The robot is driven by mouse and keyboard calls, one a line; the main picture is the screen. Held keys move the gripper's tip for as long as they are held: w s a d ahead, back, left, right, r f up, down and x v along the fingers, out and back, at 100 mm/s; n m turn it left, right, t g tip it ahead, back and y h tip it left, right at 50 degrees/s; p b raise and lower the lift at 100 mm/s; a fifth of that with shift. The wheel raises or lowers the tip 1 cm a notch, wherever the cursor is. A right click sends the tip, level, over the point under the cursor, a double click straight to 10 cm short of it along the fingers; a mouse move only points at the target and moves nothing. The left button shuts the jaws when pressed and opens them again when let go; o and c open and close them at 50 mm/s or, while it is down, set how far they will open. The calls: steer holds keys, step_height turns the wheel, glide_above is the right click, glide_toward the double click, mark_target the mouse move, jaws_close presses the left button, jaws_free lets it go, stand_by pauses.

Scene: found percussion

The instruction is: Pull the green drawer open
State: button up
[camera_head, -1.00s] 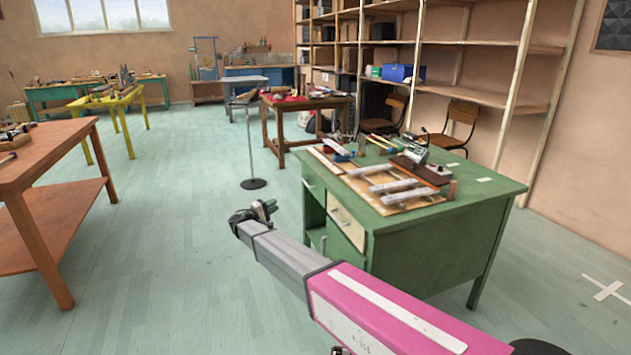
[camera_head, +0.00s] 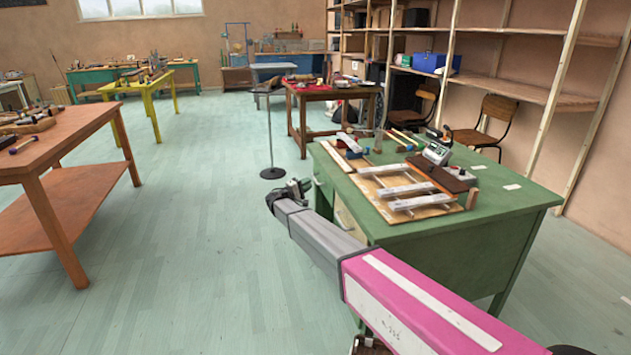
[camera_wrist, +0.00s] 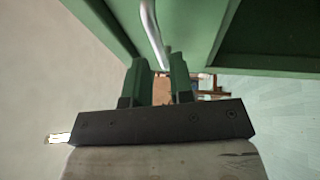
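The green desk (camera_head: 460,254) stands at the right in the head view, with its drawer side facing left. The green drawer front (camera_head: 322,190) is at the far end of that side, seen at a steep angle and partly hidden by my arm. My gripper (camera_head: 296,187) is close beside it. In the wrist view a metal bar handle (camera_wrist: 151,32) runs down a green front (camera_wrist: 100,22) toward the space between my gripper's fingers (camera_wrist: 161,80). The fingers are apart, with a gap showing around the handle's end. I cannot tell whether they touch it.
A cream drawer (camera_head: 345,215) sits beside the green one, mostly behind my arm. A wooden board with metal bars (camera_head: 400,190) lies on the desktop. A thin stand (camera_head: 271,140) rises behind my gripper. An orange table (camera_head: 60,150) stands left; floor between is clear.

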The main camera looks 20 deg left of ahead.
mark_target(315, 179)
steer(key=shift+x, duration=2.35)
jaws_close()
steer(key=s+a, duration=0.7)
steer(key=a, duration=0.5)
steer(key=s+a, duration=0.8)
steer(key=a, duration=0.4)
steer(key=shift+a, duration=0.4)
jaws_free()
steer(key=shift+s, duration=0.1)
